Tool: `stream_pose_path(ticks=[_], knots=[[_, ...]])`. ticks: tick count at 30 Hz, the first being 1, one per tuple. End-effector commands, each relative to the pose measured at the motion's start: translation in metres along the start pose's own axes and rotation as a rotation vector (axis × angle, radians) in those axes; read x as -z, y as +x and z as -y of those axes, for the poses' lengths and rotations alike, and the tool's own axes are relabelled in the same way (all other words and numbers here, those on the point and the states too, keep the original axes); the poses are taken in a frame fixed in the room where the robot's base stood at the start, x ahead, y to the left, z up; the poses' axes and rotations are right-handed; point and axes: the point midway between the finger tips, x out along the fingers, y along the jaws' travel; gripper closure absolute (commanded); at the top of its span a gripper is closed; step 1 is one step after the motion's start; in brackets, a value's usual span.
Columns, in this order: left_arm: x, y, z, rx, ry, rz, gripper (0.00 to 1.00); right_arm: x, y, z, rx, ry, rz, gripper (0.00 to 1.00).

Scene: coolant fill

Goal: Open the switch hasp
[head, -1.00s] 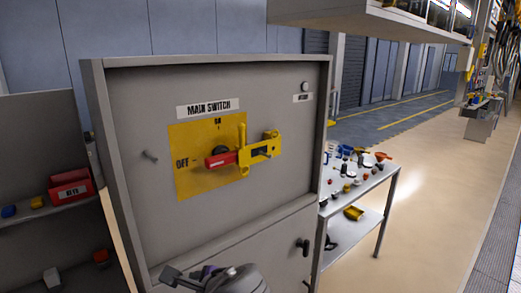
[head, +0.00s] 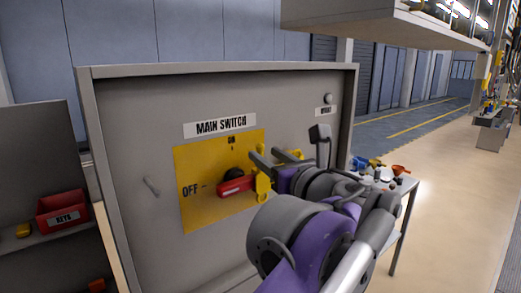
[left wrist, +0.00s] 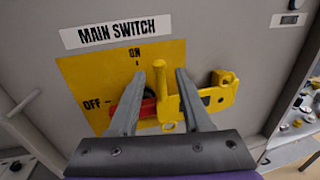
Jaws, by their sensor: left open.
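The yellow switch hasp (head: 263,186) sits on the main switch panel, over the right part of the red switch handle (head: 236,186). In the left wrist view the hasp (left wrist: 193,102) has an upright tab, and its right end meets a yellow lug on the panel. The red handle (left wrist: 128,104) points left towards OFF. My left gripper (head: 274,160) is open in front of the hasp. In the left wrist view its two fingers (left wrist: 161,76) stand either side of the upright tab; I cannot tell whether they touch it. My arm hides much of the hasp in the head view.
The grey cabinet (head: 122,106) has a raised frame and a small peg (head: 151,187) on its left. A red KEYS bin (head: 62,211) stands on a shelf at left. A cluttered table stands right of the cabinet, beneath an overhanging shelf (head: 390,30).

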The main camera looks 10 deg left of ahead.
Motion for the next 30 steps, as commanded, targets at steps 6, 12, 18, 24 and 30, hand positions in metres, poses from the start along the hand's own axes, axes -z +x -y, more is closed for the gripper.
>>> stream_pose_path(ticks=[6,12,18,24,30], knots=[[0.0,0.031,-0.001,-0.003,0.0,0.0,0.52,0.002,-0.002,0.0,0.0,0.0,-0.002,0.5],[0.0,0.039,-0.001,-0.001,0.0,0.0,0.52,0.002,-0.003,0.0,0.0,0.0,-0.002,0.5],[0.0,0.039,0.0,0.0,-0.001,-0.001,0.52,0.002,-0.003,0.0,0.0,0.0,-0.002,0.5],[0.0,0.038,0.0,0.0,-0.001,-0.001,0.86,0.002,-0.003,0.0,0.0,0.0,-0.002,0.5],[0.0,0.038,0.0,0.0,-0.001,-0.001,1.0,0.002,-0.003,0.0,0.0,0.0,-0.002,0.5]])
